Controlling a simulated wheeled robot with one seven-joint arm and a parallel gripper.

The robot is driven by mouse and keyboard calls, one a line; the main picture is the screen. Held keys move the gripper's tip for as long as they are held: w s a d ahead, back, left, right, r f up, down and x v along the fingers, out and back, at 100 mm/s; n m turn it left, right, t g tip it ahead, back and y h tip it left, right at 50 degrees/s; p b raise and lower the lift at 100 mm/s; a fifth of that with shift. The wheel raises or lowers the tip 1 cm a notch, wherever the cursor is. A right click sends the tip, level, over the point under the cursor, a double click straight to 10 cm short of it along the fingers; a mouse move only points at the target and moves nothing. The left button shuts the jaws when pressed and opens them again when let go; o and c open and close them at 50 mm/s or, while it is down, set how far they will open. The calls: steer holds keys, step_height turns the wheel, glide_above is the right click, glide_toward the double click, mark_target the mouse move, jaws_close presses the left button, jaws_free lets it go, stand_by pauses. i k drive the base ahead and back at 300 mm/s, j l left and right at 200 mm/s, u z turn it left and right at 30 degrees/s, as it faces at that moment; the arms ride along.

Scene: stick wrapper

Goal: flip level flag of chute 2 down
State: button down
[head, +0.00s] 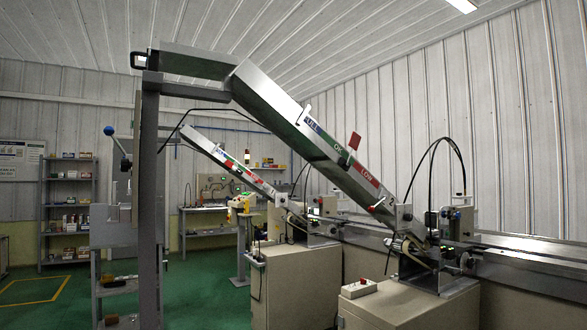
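Two sloped metal chutes are in the head view. The near chute (262,97) runs down from upper left to a machine at lower right. Its side carries a blue, green and red level strip; the green part (340,150) reads OK and the red part (367,175) LOW. A red flag (355,140) stands up above its edge near the OK mark. My gripper is not in view.
A grey post (149,200) holds up the near chute's top end. Shelving (68,205) is at the back left. Green floor (205,275) is open between.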

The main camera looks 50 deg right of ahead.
mark_target(355, 141)
steer(key=j+z, duration=0.2)
steer(key=z, duration=0.15)
steer(key=j+z, duration=0.15)
steer(key=z, duration=0.15)
steer(key=k+j+z, duration=0.1)
steer(key=z, duration=0.25)
steer(key=i+j+z, duration=0.1)
steer(key=z, duration=0.9)
steer(key=i+l+z, duration=0.15)
steer(key=z, duration=0.15)
steer(key=i+l+z, duration=0.25)
steer(key=k+j, duration=0.05)
steer(key=k, duration=0.05)
